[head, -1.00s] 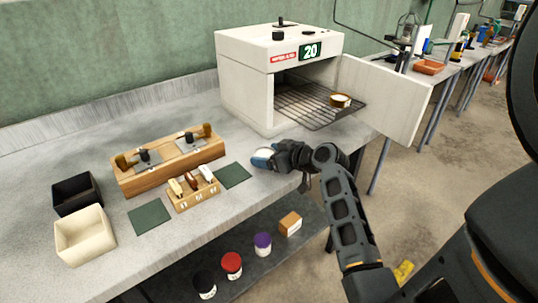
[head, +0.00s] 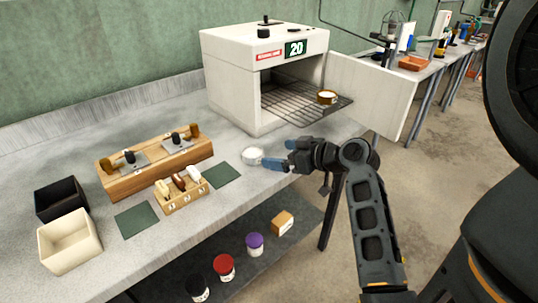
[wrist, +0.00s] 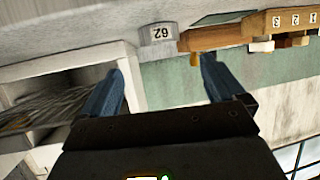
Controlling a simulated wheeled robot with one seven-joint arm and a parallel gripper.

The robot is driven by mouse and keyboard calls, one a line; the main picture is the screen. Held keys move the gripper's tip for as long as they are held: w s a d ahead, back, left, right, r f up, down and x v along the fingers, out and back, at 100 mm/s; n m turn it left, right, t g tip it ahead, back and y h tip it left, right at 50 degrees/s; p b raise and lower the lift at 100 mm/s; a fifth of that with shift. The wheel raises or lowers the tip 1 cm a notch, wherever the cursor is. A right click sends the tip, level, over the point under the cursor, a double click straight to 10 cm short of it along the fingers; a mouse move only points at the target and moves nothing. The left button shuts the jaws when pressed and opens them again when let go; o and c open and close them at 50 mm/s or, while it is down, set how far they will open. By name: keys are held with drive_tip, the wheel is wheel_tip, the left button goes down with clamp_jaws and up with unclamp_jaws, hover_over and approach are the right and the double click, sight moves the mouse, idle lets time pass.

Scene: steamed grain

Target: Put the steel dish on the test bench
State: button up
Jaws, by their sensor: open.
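A small pale, silvery round dish (head: 252,156), which looks like the steel dish, stands on the grey test bench (head: 145,218) in front of the oven. My gripper (head: 272,155) is just to its right, low over the bench, with its blue fingers apart. In the wrist view my gripper (wrist: 162,62) is open and empty.
The white oven (head: 228,85) has its door (head: 372,92) open; a brass-coloured dish (head: 327,97) sits on its wire shelf (head: 300,104). Green mats (head: 222,175), a wooden rack (head: 184,196) and two bins (head: 68,240) lie to the left.

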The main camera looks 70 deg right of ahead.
drive_tip(key=shift+m+g, duration=0.5)
drive_tip(key=a+f, duration=0.1)
drive_tip(key=a, duration=0.2)
drive_tip(key=a+f, duration=0.2)
drive_tip(key=a, duration=0.2)
drive_tip(key=a+f, duration=0.1)
drive_tip(key=a, duration=0.2)
drive_tip(key=shift+a+f, duration=0.15)
drive_tip(key=shift+f, duration=0.15)
drive_tip(key=s+a+f, duration=0.2)
drive_tip(key=a, duration=0.8)
drive_tip(key=s+a+r+n+t+y, duration=0.1)
drive_tip(key=s+a+r+n+y, duration=0.1)
drive_tip(key=s+a+r, duration=0.3)
drive_tip(key=s+a+r+n+t+y, duration=0.2)
drive_tip(key=s+a, duration=0.4)
drive_tip(key=a, duration=0.5)
wheel_tip(320, 180, up, 3)
drive_tip(key=shift+s+f+n+y, duration=0.15)
drive_tip(key=shift+s+n+y, duration=0.25)
drive_tip(key=shift+n+y, duration=0.15)
drive_tip(key=shift+a, duration=0.1)
